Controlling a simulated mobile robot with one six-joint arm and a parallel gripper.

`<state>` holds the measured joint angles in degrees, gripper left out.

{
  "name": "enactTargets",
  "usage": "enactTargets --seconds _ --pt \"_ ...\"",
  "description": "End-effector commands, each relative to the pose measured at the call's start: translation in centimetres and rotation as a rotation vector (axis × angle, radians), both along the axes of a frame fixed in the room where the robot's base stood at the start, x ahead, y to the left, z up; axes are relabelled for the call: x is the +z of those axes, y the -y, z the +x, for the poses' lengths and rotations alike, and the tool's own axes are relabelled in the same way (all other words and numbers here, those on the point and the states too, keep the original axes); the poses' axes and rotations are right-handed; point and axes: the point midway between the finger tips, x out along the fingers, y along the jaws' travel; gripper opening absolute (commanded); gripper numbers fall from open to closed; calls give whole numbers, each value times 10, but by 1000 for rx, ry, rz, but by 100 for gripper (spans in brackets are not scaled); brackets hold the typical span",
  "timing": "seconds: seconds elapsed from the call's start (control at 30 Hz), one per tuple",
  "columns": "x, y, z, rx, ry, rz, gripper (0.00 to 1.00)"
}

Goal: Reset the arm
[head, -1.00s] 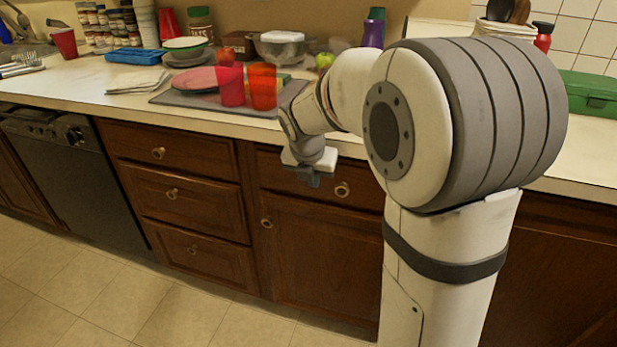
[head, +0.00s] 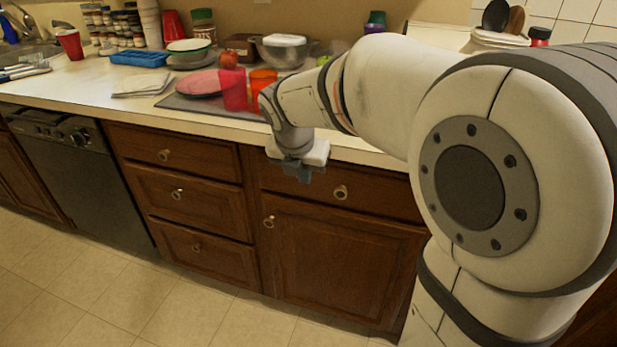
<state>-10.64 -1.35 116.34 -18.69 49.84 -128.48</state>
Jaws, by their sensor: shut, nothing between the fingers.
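My gripper (head: 304,176) hangs at the end of my white and grey arm, in front of the wooden drawers and just below the counter's front edge. Its small dark fingers point down. It is shut and holds nothing. My arm reaches in from the right and hides part of the counter behind it.
On the counter (head: 85,94) near my wrist stand a red cup (head: 233,88) and an orange cup (head: 262,79), by a pink plate (head: 199,83) on a grey mat. A blue tray (head: 139,57) and folded cloth (head: 142,85) lie left. Floor in front of the cabinets is clear.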

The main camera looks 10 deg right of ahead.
Motion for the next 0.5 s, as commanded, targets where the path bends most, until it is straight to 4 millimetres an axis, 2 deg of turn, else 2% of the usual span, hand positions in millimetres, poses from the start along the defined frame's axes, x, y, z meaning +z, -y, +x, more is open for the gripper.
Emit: enactTargets --seconds 0.03,0.27,0.37,0.5 --pt "8 -2 -2 1 1 0 0" --pt "25 -1 -12 -66 9 27 0" --pt "40 4 -25 -224 30 92 0" --pt "65 13 -54 -574 70 226 0"
